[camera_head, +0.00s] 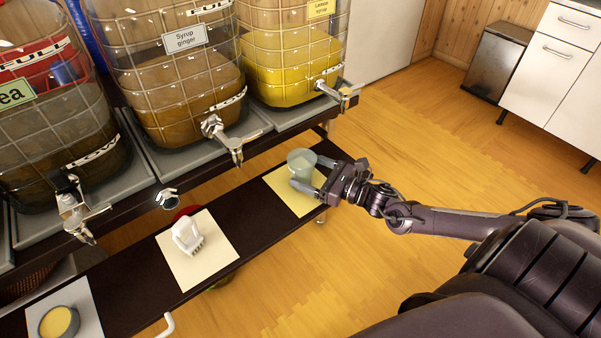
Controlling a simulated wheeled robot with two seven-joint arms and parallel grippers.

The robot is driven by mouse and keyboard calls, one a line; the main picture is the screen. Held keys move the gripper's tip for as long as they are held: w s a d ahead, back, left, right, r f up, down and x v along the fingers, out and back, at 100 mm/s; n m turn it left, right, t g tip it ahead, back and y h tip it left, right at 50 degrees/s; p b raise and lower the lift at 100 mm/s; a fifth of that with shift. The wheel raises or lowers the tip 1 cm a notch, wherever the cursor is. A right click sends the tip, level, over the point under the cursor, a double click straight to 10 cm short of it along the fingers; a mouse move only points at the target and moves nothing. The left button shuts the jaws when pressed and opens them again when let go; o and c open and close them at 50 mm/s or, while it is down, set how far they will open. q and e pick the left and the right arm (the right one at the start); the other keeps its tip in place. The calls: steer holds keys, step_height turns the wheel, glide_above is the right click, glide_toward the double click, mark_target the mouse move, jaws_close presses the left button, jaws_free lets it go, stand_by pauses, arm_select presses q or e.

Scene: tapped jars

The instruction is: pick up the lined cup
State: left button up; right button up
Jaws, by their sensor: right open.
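A translucent grey cup (300,158) stands upright on a pale yellow sheet (302,206) at the right end of the dark low shelf. I cannot make out lines on it at this size. My right gripper (305,173) reaches in from the right with its jaws open. One finger is at the near side of the cup and the other at its right side, and the lower part of the cup is partly hidden by them. I cannot tell whether they touch it. My left gripper is not in view.
Tapped jars stand above the shelf: tea (45,115), ginger syrup (165,80) and lemon syrup (290,60). A white object (187,234) and a round yellow-filled dish (59,322) sit on other sheets.

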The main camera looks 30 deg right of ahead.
steer(key=x, duration=0.3)
steer(key=shift+s+a+r, duration=0.15)
steer(key=shift+a, duration=0.05)
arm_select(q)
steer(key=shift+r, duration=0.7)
arm_select(e)
steer(key=shift+w+a, duration=0.25)
steer(key=shift+w, duration=0.25)
steer(key=c, duration=1.1)
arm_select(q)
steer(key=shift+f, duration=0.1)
arm_select(e)
steer(key=shift+o, duration=0.2)
